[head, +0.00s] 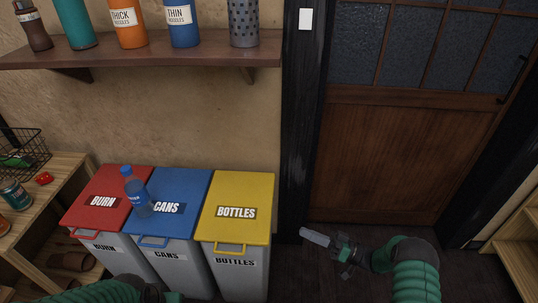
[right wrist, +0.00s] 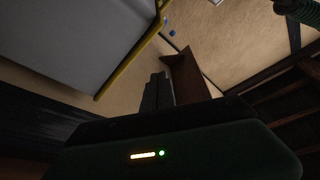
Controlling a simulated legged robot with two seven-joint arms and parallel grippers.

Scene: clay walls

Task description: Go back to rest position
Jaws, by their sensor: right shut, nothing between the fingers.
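My right gripper (head: 315,237) is in front of the wooden door, low over the dark floor, right of the yellow bin. Its grey fingers are together and empty; they also show shut in the right wrist view (right wrist: 157,92). My left arm (head: 105,291) enters at the bottom left edge, in front of the bins. Its gripper fingers are not visible.
Red (head: 104,203), blue (head: 178,200) and yellow (head: 237,208) lidded bins stand by the wall. A blue bottle (head: 137,190) stands on the lids near the red-blue border. A shelf (head: 150,51) holds several bottles. A wooden door (head: 400,160) is at right.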

